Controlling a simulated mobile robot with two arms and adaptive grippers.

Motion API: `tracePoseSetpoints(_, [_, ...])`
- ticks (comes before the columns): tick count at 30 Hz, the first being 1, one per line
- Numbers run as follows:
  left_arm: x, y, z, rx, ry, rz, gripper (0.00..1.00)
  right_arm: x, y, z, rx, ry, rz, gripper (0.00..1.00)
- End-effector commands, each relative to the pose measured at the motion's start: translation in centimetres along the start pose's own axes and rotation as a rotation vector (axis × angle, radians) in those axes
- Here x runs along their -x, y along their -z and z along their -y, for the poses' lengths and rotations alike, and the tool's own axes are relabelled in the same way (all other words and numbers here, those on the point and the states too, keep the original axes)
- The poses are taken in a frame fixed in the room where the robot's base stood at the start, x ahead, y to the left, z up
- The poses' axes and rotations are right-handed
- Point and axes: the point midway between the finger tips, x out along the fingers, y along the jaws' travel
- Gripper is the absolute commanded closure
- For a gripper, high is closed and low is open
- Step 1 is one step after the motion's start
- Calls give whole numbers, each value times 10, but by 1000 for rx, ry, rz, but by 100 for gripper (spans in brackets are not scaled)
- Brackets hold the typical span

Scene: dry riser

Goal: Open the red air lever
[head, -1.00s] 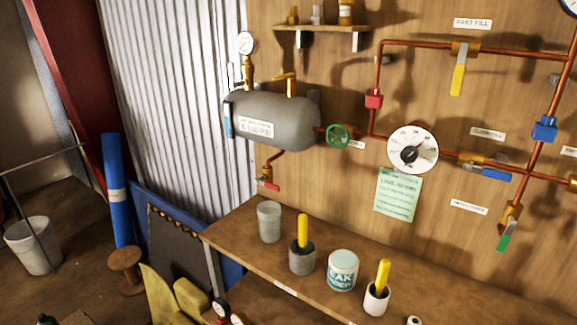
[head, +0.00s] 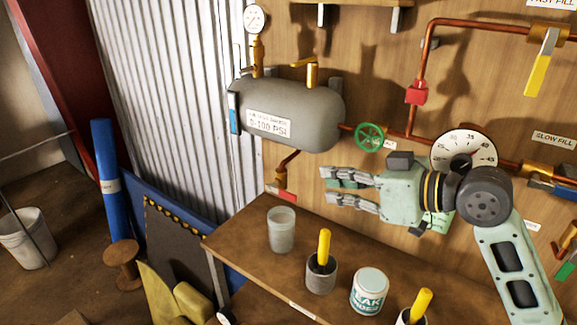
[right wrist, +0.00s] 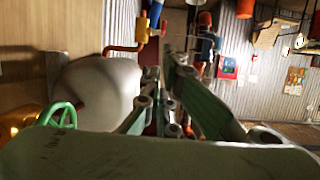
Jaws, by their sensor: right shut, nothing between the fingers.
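The red air lever (head: 284,198) hangs on a small brass valve (head: 281,177) at the end of a copper pipe under the grey tank (head: 318,107), in the head view. My right gripper (head: 328,184) points left towards it from the right, under the tank's right end, apart from the lever. It is shut with nothing in it. My left gripper is not in view.
A green handwheel (head: 369,136) and a round dial (head: 464,152) are on the wall near my right arm. Below, a wooden shelf (head: 262,240) bears a grey cup (head: 281,230), yellow-handled pots and a white can (head: 369,290).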

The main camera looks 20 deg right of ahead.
Motion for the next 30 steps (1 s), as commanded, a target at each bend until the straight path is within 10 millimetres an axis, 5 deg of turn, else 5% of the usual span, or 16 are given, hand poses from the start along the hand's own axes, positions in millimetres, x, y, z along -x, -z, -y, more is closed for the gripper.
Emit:
tracePoseSetpoints(6, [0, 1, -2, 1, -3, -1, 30, 16, 37, 0, 23, 27, -70, 100])
tracePoseSetpoints(19, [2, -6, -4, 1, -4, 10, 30, 13, 39, 0, 21, 29, -72, 100])
tracePoseSetpoints(30, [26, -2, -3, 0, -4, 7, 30, -49, 47, 3, 16, 32, -74, 100])
